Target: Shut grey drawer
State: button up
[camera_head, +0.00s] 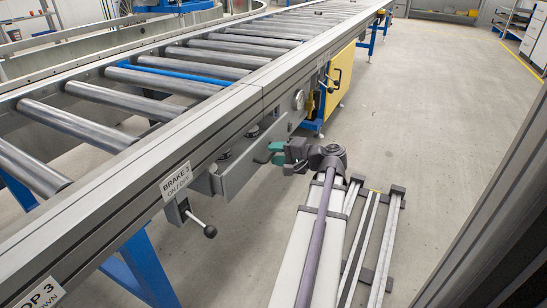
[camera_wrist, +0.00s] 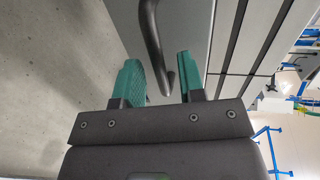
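The grey drawer (camera_head: 240,170) sticks out from under the side rail of the roller conveyor in the head view. My gripper (camera_head: 277,152), with green fingertips, is at its outer end. In the wrist view my gripper (camera_wrist: 161,78) has its two green fingers apart. A dark bent handle (camera_wrist: 153,40) reaches down between them, its end nearer the right finger. A grey face (camera_wrist: 185,22), which looks like the drawer's, lies behind the handle. I cannot tell whether either finger touches the handle. In the head view the handle is hidden by the gripper or too small to make out.
The roller conveyor (camera_head: 150,160) runs along the left. A lever (camera_head: 205,227) with a black knob hangs below the "BRAKE 3" label (camera_head: 176,182). A yellow cabinet (camera_head: 338,85) stands beyond the drawer.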

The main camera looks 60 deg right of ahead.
jog(key=shift+w+a+f, duration=0.1)
jog(key=shift+w+f, duration=0.05)
jog(key=shift+w, duration=0.5)
grip_shut()
